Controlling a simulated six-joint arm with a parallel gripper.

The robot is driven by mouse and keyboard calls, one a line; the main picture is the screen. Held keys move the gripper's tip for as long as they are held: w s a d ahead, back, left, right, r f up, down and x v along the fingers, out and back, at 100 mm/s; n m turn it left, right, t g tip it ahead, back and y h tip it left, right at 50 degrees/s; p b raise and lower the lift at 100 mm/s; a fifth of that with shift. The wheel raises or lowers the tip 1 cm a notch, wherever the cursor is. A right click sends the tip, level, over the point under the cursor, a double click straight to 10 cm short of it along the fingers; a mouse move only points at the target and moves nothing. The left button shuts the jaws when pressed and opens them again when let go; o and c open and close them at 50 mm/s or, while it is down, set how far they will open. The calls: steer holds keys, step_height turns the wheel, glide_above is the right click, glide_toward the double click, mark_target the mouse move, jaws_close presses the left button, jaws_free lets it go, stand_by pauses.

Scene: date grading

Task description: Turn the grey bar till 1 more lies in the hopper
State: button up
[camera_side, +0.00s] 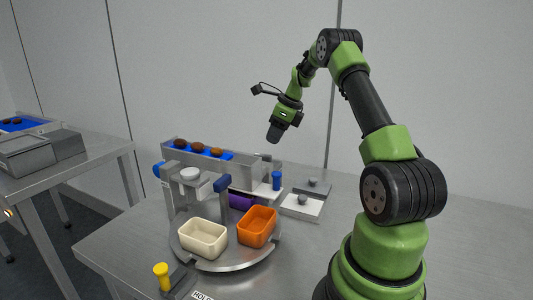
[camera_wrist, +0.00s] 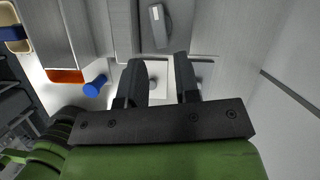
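A light grey bar (camera_wrist: 157,25) sits on a round darker grey base, just beyond my fingertips in the wrist view. I cannot make it out in the side view. My gripper (camera_wrist: 158,60) is open and empty, its two dark fingers apart. In the side view my gripper (camera_side: 273,136) hangs above the machine's right end, clear of it.
A round turntable (camera_side: 215,264) carries a cream bin (camera_side: 203,239), an orange bin (camera_side: 257,227) and a purple one (camera_side: 241,202). A yellow knob (camera_side: 161,271) is at the front.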

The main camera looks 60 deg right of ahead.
mark_target(265, 155)
steer(key=x, duration=0.6)
steer(key=shift+w+f, duration=0.15)
steer(key=shift+f, duration=0.2)
steer(key=shift+c, duration=0.4)
jaws_close()
